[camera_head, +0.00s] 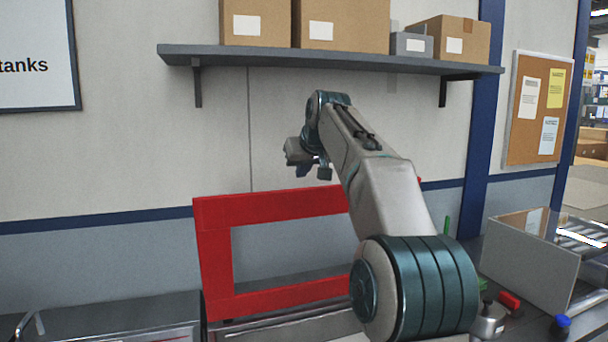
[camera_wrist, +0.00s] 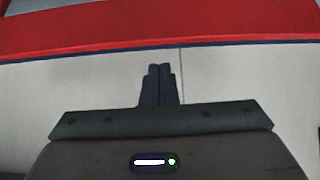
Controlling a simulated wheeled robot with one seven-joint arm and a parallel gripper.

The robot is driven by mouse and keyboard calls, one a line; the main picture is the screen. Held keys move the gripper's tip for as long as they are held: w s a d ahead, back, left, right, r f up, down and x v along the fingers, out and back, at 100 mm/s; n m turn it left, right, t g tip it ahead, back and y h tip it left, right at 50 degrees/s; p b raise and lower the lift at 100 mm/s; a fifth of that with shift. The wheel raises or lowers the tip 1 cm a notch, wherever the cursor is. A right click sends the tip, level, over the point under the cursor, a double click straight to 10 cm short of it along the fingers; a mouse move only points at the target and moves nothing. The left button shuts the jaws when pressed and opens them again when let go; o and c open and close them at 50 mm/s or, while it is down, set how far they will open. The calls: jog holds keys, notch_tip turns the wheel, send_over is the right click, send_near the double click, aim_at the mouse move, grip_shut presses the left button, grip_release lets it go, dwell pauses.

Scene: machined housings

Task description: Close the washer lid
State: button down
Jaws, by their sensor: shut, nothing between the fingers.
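The washer lid (camera_head: 214,260) is a red frame with an open middle, standing raised and nearly upright behind the bench in the head view. Its right part is hidden behind my arm. In the wrist view a red bar of the lid (camera_wrist: 160,30) crosses the top of the picture, beyond my fingertips. My gripper (camera_wrist: 160,70) is shut and empty, its two dark fingers together. In the head view my gripper (camera_head: 303,170) is small and partly hidden by the wrist, just above the lid's top edge. I cannot tell whether it touches the lid.
A grey shelf (camera_head: 330,58) with cardboard boxes (camera_head: 345,25) hangs on the wall above my arm. At the right stand a grey bin (camera_head: 530,262), a bottle (camera_head: 488,322) and a red item (camera_head: 510,301). A corkboard (camera_head: 540,108) hangs at the right.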

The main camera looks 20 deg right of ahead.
aim_at(306, 188)
jog(key=shift+t, duration=0.4)
jog(key=w+d+f, duration=0.1)
jog(key=w, duration=0.1)
jog(key=w+f, duration=0.1)
jog(key=w, duration=0.1)
jog(key=w+d+f+p, duration=0.1)
jog(key=w+f, duration=0.1)
jog(key=shift+d, duration=0.3)
jog(key=shift+s+f, duration=0.15)
jog(key=shift+f, duration=0.1)
jog(key=shift+s, duration=0.25)
